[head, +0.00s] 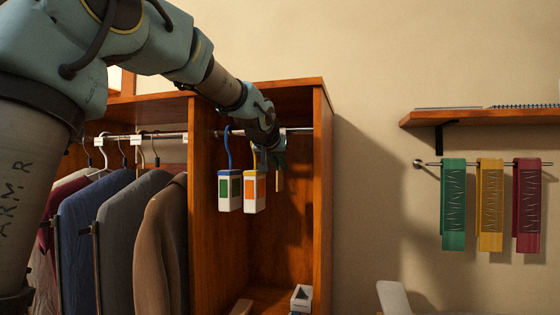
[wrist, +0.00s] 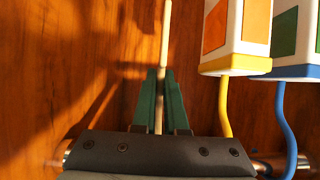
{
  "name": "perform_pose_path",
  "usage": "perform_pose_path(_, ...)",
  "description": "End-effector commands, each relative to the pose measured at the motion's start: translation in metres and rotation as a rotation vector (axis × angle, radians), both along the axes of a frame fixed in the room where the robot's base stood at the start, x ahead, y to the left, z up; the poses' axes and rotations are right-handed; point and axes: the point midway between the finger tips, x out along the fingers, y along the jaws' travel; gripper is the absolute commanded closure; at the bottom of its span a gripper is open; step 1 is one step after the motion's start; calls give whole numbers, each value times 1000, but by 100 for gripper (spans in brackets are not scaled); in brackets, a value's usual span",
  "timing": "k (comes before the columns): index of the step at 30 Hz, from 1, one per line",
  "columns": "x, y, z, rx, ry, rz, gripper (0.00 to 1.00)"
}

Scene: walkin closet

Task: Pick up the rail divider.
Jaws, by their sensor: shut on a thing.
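The rail divider appears to be a thin pale strip, seen edge-on; it shows in the wrist view (wrist: 165,30) and as a small sliver in the head view (head: 279,182). My gripper (head: 280,165) is in the right bay of the wardrobe, at the hanging rail. In the wrist view its green fingers (wrist: 160,75) are closed on both sides of the strip. The strip extends past the fingertips. Its other end is hidden between the fingers and behind the gripper body, so I cannot tell whether it still touches the rail.
A white box with an orange panel (head: 255,192) hangs by a yellow hook close beside my gripper. A white box with a green panel (head: 230,190) hangs by a blue hook. Jackets (head: 125,230) fill the left bay. A small box (head: 301,298) stands below.

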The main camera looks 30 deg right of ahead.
Motion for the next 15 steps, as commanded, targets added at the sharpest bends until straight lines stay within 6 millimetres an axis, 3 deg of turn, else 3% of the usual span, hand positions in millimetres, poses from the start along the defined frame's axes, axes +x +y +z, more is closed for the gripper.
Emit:
perform_pose_path(8, 0, 0, 8, -3, -2, 0, 100)
perform_pose_path(15, 0, 0, 34, -4, -2, 0, 100)
